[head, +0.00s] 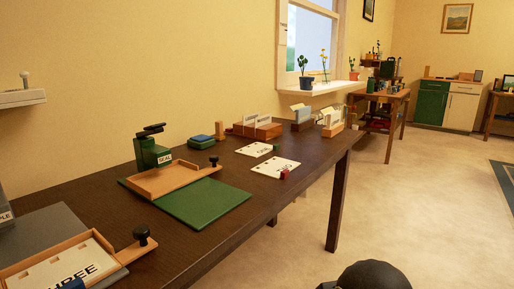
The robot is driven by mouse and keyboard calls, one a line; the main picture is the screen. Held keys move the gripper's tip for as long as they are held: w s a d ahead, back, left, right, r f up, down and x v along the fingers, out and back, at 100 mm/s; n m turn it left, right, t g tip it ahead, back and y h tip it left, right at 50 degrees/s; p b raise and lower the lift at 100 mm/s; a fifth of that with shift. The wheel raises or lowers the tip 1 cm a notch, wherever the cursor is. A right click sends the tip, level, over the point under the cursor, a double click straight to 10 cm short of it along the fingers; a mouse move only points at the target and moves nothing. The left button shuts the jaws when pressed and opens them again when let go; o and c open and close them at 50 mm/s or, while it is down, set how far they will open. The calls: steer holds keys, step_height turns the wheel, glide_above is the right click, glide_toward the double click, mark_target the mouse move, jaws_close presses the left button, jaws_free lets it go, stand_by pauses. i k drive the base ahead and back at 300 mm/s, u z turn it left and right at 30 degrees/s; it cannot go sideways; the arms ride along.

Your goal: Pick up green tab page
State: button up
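The green tab page (254,149) is a white sheet with dark lettering, lying flat on the dark wooden desk (240,243). Its small green tab (276,148) is at its right edge. A similar white page (273,167) with a red tab (285,175) lies just in front of it, nearer the desk's front edge. My gripper's fingers do not show. A dark rounded part, apparently of my own arm, shows at the bottom edge, well away from the page.
A wooden tray (166,194) on a green board (207,208) and a green seal press (148,155) stand left of the pages. Another tray at lower left holds a page marked "THREE" (62,271). Wooden card boxes (258,132) stand behind. Open floor (425,190) lies right.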

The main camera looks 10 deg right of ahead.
mark_target(255, 151)
steer(key=u, duration=0.3)
steer(key=k, duration=0.2)
steer(key=z, duration=1.75)
steer(key=i, duration=1.65)
